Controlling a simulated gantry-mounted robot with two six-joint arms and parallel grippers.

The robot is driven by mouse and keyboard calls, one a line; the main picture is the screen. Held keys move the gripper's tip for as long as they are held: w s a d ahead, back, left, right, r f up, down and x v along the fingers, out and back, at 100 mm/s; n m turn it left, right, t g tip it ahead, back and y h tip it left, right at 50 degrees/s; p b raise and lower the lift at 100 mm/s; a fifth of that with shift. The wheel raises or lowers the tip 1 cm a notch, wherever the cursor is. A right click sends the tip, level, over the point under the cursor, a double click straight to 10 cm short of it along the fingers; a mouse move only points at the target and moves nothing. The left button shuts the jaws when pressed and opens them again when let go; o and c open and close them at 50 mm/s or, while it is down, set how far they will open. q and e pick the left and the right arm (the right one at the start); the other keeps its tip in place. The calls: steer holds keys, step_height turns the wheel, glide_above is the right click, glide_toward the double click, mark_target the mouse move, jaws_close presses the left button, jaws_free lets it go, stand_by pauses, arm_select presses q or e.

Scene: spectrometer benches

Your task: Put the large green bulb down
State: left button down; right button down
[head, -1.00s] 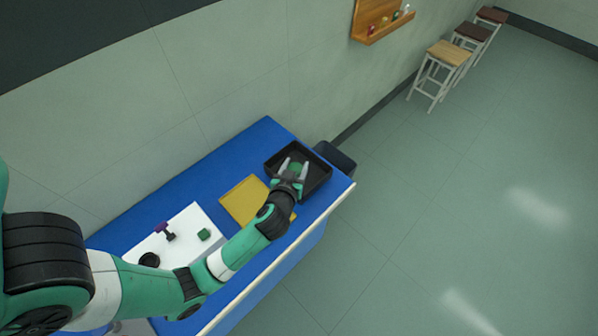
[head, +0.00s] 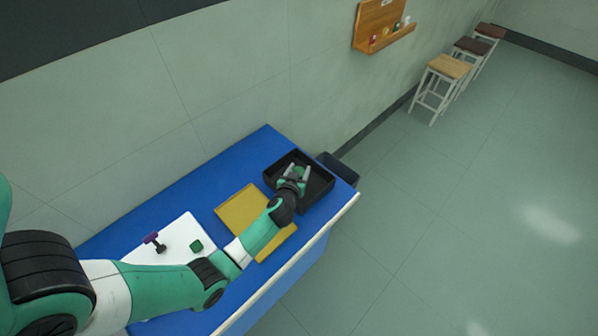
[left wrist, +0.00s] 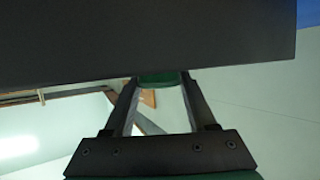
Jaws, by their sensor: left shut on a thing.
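The large green bulb (head: 299,169) shows as a small green shape between the fingers of my left gripper (head: 298,172). The gripper is shut on it, over the black tray (head: 324,187) at the far end of the blue bench. In the left wrist view, a green part of the bulb (left wrist: 158,79) sits between the two fingertips of the gripper (left wrist: 158,84). A large dark surface hides the rest of it there. I cannot tell whether the bulb touches the tray floor. My right gripper is not in view.
A yellow mat (head: 238,210) lies beside the tray on the blue bench (head: 180,200). A white sheet (head: 178,230) holds a green block (head: 196,246) and a purple-and-black piece (head: 154,241). A dark bin (head: 345,168) stands past the bench's end. A wooden wall shelf (head: 385,35) holds small items.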

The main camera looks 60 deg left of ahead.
arm_select(q)
steer(key=shift+r, duration=0.1)
steer(key=shift+f+b, duration=0.25)
steer(key=shift+b, duration=0.05)
steer(key=shift+c, duration=1.1)
jaws_free()
steer(key=shift+r, duration=0.1)
steer(key=shift+r+p, duration=0.15)
steer(key=shift+p, duration=0.15)
steer(key=shift+s+d+r, duration=0.15)
steer(key=shift+d, duration=0.05)
steer(key=p+v, duration=0.2)
steer(key=v, duration=0.9)
